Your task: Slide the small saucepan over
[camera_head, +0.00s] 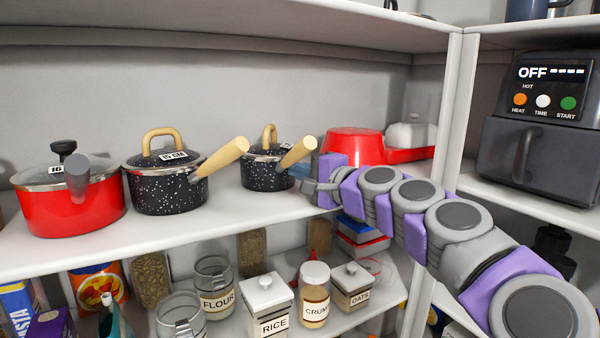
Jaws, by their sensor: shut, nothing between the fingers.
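The small saucepan (262,176) is black with white speckles, a lid and a wooden handle that points up and to the right. It stands upright on the white shelf, right of a larger speckled saucepan (168,190) of the same style. My gripper (306,186) is shut and empty, just right of the small saucepan's side, low over the shelf. I cannot tell whether its fingertips touch the pan. My arm comes in from the lower right and hides part of the shelf behind it.
A red lidded pot (72,208) stands at the left. A red pan (352,146) and a butter dish (410,135) stand behind my arm. The shelf (225,222) is bare in front of the saucepans. Jars fill the shelf below; an air fryer (540,150) stands at the right.

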